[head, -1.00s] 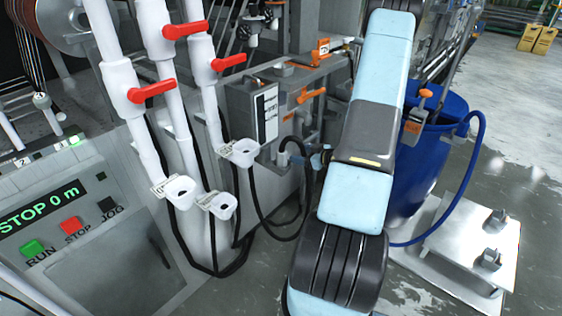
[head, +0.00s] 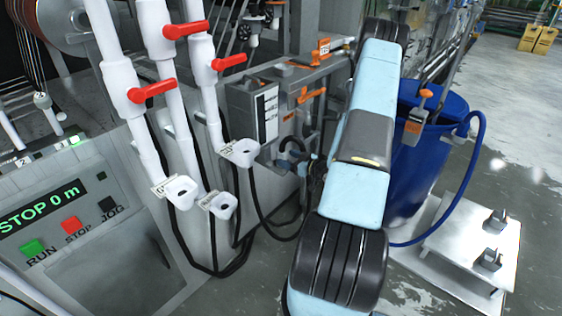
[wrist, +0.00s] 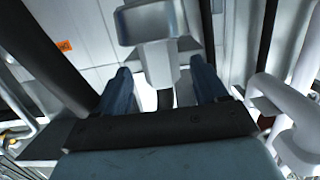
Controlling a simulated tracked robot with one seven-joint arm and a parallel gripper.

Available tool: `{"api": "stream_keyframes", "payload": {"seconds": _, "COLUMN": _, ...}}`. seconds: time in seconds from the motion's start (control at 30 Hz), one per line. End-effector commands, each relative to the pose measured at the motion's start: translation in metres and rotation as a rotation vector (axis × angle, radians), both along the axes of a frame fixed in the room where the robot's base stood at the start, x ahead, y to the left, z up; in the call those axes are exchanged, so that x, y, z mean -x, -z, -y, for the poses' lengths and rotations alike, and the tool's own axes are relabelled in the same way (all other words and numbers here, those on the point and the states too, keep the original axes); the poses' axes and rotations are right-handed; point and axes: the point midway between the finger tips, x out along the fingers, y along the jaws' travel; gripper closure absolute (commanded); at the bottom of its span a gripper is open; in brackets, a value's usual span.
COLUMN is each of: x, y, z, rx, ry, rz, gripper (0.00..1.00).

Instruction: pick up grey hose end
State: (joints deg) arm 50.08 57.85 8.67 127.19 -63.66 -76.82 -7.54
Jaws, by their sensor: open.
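My gripper (wrist: 162,85) is open in the wrist view, with one dark blue finger on each side. A pale grey fitting (wrist: 160,62) with a wider, darker grey head (wrist: 150,22) stands between and beyond the fingers. A short dark piece shows below it. I cannot tell for sure that this is the grey hose end, nor whether a finger touches it. In the head view my arm hides most of the gripper. A dark curved hose (head: 291,146) arches just left of my arm there.
White pipes with red valve handles (head: 152,92) and white cups (head: 222,205) stand left of my arm. Black hoses (head: 252,210) hang below the cups. A blue barrel (head: 412,180) and a white platform (head: 470,245) are at right. A white curved pipe (wrist: 290,105) is close right of the gripper.

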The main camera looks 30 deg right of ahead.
Motion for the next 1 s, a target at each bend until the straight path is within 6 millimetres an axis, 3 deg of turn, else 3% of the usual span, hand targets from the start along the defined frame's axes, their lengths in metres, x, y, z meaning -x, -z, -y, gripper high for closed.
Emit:
{"api": "stream_keyframes", "payload": {"seconds": 0.27, "x": -0.013, "y": 0.001, "z": -0.005, "rx": 0.0, "ry": -0.001, "rz": 0.001, "gripper": 0.28}}
{"api": "stream_keyframes", "payload": {"seconds": 0.6, "x": -0.051, "y": 0.006, "z": -0.019, "rx": 0.0, "ry": -0.001, "rz": 0.001, "gripper": 0.28}}
{"api": "stream_keyframes", "payload": {"seconds": 0.83, "x": -0.052, "y": 0.006, "z": -0.019, "rx": 0.0, "ry": 0.001, "rz": 0.0, "gripper": 0.28}}
{"api": "stream_keyframes", "payload": {"seconds": 1.0, "x": -0.052, "y": 0.006, "z": -0.019, "rx": 0.0, "ry": 0.001, "rz": 0.0, "gripper": 0.44}}
